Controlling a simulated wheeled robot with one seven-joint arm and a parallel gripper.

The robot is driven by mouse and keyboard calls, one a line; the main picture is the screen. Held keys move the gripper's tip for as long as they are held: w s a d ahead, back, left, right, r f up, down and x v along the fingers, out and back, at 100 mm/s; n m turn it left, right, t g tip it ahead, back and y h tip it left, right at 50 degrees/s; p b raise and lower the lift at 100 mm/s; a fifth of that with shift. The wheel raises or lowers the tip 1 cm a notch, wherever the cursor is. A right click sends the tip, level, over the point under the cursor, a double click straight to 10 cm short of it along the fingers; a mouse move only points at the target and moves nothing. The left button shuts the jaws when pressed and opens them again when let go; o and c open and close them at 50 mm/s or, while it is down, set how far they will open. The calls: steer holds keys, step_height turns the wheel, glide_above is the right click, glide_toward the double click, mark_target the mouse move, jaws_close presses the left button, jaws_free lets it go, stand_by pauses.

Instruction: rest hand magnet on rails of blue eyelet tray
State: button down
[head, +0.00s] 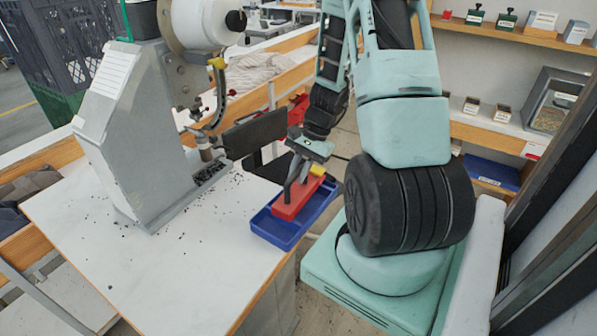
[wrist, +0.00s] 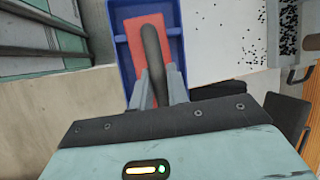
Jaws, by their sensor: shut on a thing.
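The hand magnet is a red block (head: 294,201) with a dark arched handle, and it also shows in the wrist view (wrist: 139,34). My gripper (head: 299,178) is shut on the magnet's handle (wrist: 154,52) from above. The blue eyelet tray (head: 270,229) is at the right edge of the white table. The magnet is over the tray, lined up along its length, and blue tray rim (wrist: 120,46) shows around it. I cannot tell whether the magnet touches the tray's rails.
The grey eyelet press (head: 135,135) stands left of the tray, with a dark flat panel (head: 255,134) behind the tray. Small dark eyelets lie scattered on the white table (head: 190,265). A shelf with small boxes (head: 502,113) stands at the right.

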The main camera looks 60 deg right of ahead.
steer(key=shift+f+b, duration=0.35)
steer(key=shift+f, duration=0.1)
steer(key=c, duration=1.3)
jaws_free()
steer(key=b+v, duration=0.1)
steer(key=v, duration=1.6)
steer(key=shift+d+r+b, duration=0.15)
steer(key=shift+r+b, duration=0.1)
steer(key=shift+b, duration=0.05)
